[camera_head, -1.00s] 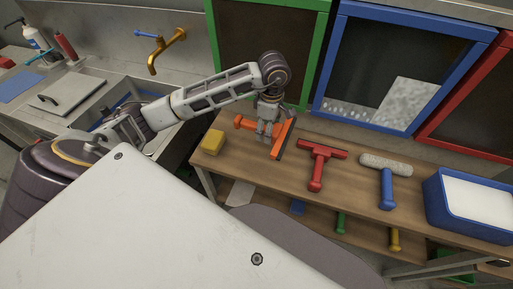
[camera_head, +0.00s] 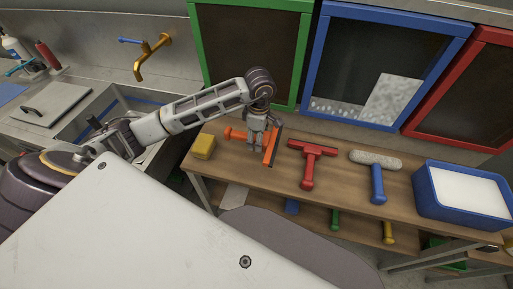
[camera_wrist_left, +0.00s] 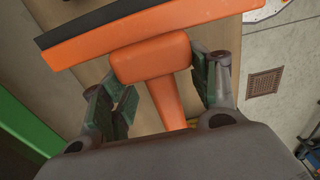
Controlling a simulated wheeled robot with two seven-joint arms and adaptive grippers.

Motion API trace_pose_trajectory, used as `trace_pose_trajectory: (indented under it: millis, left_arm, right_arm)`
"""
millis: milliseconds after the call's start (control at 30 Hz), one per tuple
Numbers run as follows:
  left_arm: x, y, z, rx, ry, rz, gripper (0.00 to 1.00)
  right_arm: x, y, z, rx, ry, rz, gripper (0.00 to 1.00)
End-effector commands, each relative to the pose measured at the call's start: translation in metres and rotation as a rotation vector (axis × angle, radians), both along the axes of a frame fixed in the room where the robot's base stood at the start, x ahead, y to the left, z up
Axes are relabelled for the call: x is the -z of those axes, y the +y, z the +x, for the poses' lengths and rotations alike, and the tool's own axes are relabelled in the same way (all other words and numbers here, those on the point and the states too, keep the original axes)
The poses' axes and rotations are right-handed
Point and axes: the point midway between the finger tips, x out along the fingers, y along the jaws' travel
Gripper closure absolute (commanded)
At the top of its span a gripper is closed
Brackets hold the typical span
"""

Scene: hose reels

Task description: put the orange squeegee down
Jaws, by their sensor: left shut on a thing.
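The orange squeegee (camera_head: 270,150) is over the left part of the wooden table (camera_head: 250,178), its handle pointing left and its black-edged head on the right. In the left wrist view its orange head (camera_wrist_left: 150,58) spans the top, and the handle runs down between the fingers. My left gripper (camera_head: 256,146) comes from above and is shut on the handle; its fingers also show in the left wrist view (camera_wrist_left: 165,105). I cannot tell whether the squeegee touches the tabletop. My right gripper is not in view.
A yellow sponge (camera_head: 204,146) lies left of the squeegee. A red squeegee (camera_head: 311,151) lies close on its right, then a blue-handled roller (camera_head: 377,175) and a blue tub (camera_head: 465,200). Framed screens (camera_head: 250,55) stand behind. A sink (camera_head: 115,105) is at the left.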

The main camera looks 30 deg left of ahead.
Motion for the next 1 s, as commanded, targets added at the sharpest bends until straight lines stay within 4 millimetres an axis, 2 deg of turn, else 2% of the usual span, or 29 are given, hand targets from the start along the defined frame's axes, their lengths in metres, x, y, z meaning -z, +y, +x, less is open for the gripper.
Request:
trace_pose_trajectory:
  millis: [200,667,1000]
  left_arm:
    - [0.021,0.0,0.0,0.001,0.0,-0.001,0.63]
    - [0.027,0.0,0.0,0.0,0.0,-0.001,0.63]
    - [0.059,0.0,0.0,0.0,0.001,0.0,0.63]
  right_arm:
    - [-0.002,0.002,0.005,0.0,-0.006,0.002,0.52]
    - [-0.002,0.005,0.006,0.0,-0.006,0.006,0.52]
    - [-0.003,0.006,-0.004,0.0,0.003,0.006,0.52]
